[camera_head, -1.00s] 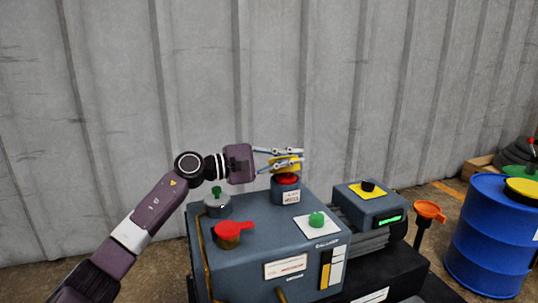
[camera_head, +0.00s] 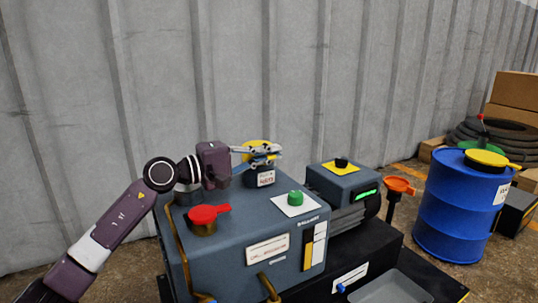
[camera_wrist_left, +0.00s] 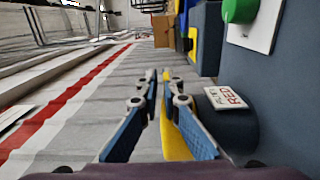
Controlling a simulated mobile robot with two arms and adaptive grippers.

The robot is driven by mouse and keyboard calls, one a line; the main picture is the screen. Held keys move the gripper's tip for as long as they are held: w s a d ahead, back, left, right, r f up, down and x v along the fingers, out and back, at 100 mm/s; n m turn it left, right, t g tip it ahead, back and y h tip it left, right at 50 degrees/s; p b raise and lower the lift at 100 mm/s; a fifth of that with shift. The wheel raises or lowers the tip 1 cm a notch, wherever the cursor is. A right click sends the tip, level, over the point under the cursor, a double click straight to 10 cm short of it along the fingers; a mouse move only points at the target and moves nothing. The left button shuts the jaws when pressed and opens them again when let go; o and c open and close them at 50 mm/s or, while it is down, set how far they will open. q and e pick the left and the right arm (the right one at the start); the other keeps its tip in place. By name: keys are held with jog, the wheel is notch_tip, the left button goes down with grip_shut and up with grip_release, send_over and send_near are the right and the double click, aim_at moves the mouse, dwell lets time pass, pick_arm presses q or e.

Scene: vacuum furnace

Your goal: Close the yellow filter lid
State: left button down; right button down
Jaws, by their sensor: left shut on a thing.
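The yellow filter lid (camera_head: 254,146) is partly hidden behind my left gripper's fingers, above the labelled dark filter housing (camera_head: 265,179) on the machine's top. My left gripper (camera_head: 272,154) is shut on the lid, beside the top of the housing. In the left wrist view, a yellow strip of the lid (camera_wrist_left: 173,141) lies between the two blue-padded fingers, close against the right one. The housing with its white label (camera_wrist_left: 226,98) is just right of the fingers. Whether the lid is seated on the housing is hidden. My right gripper is not in view.
A red-handled cap (camera_head: 206,214) and a green knob (camera_head: 295,198) stand on the machine top near the housing. A grey box with a yellow plate (camera_head: 341,167), an orange funnel (camera_head: 399,185) and a blue drum (camera_head: 462,210) are at right. A corrugated wall stands behind.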

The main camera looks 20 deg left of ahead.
pick_arm(q)
jog(key=shift+f, duration=0.15)
jog(key=c, duration=2.1)
grip_release()
jog(key=v, duration=1.2)
